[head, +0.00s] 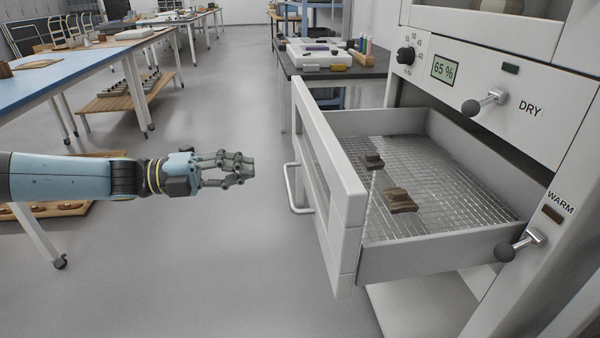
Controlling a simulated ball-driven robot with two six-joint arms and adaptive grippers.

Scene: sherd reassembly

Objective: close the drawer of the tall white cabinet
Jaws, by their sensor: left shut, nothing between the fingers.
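The tall white cabinet (470,68) stands at the right, with a humidity display, a knob and lever handles on its front. Its drawer (440,262) is pulled well out toward the left. The drawer front has a window and a bar handle (293,188) on its outer face. Brown sherds (400,201) lie on the wire mesh floor inside the drawer. My left gripper (248,168) is shut and empty, left of the bar handle and apart from it, pointing right. My right gripper is not in view.
A dark-topped table (372,66) with trays and bottles stands behind the drawer. A blue-topped table (50,82) with a low wooden shelf (125,92) is at the left. The grey floor between them is clear.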

